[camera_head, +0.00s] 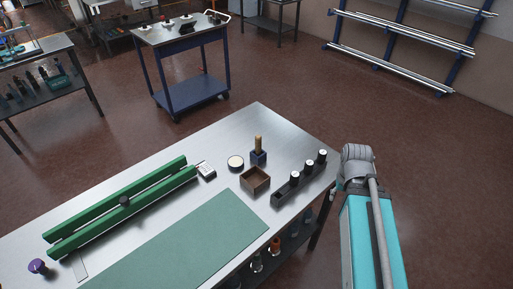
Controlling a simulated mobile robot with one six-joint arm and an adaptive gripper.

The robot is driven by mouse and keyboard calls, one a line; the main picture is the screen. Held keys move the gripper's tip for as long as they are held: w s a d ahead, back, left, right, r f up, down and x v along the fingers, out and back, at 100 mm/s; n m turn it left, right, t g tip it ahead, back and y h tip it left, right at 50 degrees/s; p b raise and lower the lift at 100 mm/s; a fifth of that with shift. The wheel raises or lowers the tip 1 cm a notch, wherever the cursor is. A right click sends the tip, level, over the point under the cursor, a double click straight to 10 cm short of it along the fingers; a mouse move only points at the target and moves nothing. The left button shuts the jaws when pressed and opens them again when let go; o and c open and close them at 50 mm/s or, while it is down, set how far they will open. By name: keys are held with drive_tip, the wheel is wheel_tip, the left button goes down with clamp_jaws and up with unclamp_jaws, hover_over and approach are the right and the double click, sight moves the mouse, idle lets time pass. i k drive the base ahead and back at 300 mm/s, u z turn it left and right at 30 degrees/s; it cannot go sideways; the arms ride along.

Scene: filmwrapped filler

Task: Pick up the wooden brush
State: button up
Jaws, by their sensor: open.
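What looks like the wooden brush (258,143) stands upright near the far right part of the metal workbench (130,182). Its light brown wooden handle points up, and its lower end meets a small dark blue block (258,158). I cannot tell whether the bristles are inside that block. An open brown wooden box (249,187) is just in front of it. My teal and grey arm rises at the right, beside the bench and apart from the brush. My gripper does not show in this view.
A dark rack (277,200) with several white-topped black cylinders stands right of the box. A round pale-topped tin (235,162) is left of the brush. Green rails (120,205) and a green mat (190,243) cover much of the bench. A blue cart (190,95) stands behind, across open floor.

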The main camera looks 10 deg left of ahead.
sight(258, 139)
drive_tip(key=u, duration=0.05)
drive_tip(key=k, duration=0.95)
drive_tip(key=u, duration=0.55)
drive_tip(key=i, duration=1)
drive_tip(key=z, duration=0.05)
